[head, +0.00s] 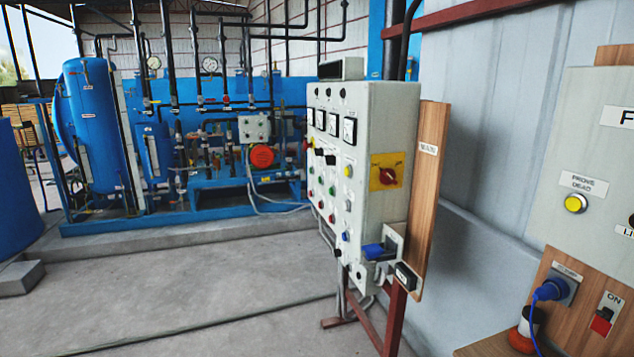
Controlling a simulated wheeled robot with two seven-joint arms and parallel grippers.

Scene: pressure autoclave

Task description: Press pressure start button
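A grey control cabinet (385,125) stands in the middle, its button face turned left and seen at a steep angle. That face carries several dials in a row, with red, green, black, yellow and blue buttons and knobs below. A green button (333,189) and a yellow one (348,171) show among them. The labels are too small to read, so I cannot tell which is the pressure start button. Neither of my grippers is in view.
A red rotary switch (389,176) is on the cabinet's right side. Another panel (590,140) with a yellow button marked "PROVE DEAD" (575,203) is at right. Blue tanks (88,125) and pipework stand behind. The concrete floor (190,290) at left is mostly clear.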

